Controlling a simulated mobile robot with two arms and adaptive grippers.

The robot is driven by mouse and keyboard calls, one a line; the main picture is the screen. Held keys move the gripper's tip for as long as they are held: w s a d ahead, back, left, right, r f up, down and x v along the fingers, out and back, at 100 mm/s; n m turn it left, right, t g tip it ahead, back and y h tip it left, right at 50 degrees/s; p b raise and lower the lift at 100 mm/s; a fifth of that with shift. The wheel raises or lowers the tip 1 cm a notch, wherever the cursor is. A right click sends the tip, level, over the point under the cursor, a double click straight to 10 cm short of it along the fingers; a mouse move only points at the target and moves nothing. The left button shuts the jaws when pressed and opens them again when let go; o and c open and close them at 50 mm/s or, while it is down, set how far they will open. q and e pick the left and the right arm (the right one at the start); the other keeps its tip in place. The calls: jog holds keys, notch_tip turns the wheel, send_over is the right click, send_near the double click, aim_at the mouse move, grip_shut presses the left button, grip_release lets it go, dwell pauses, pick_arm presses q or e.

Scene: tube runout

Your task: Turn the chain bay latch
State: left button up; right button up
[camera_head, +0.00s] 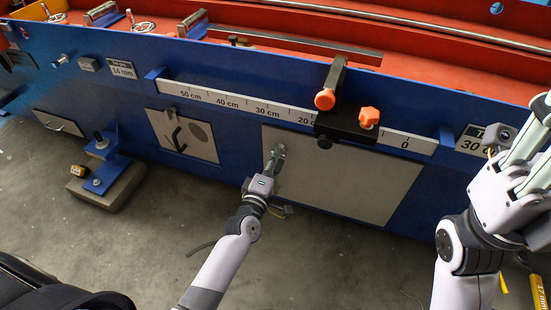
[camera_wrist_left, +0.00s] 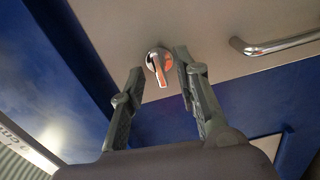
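The latch (camera_wrist_left: 157,64) is a small shiny metal turn-knob with an orange tint on its lever, set on a light grey panel (camera_head: 345,185) in the blue side wall. In the left wrist view, my left gripper (camera_wrist_left: 159,66) is open, with one finger on each side of the latch and gaps beside it. The latch lever points downward, slightly tilted. In the head view, my left gripper (camera_head: 275,162) is at the panel's upper left corner and mostly hides the latch. My right gripper (camera_head: 528,150) is raised at the right edge, partly cut off.
A ruler (camera_head: 235,103) and black stop with orange knobs (camera_head: 345,118) are above. A smaller hatch (camera_head: 183,135) is to the left. The concrete floor in front is mostly clear.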

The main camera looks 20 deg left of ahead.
pick_arm(q)
jog(key=s+p, duration=0.1)
jog(key=s, duration=0.4)
jog(key=shift+s+a+p, duration=0.1)
jog(key=shift+s+p, duration=0.2)
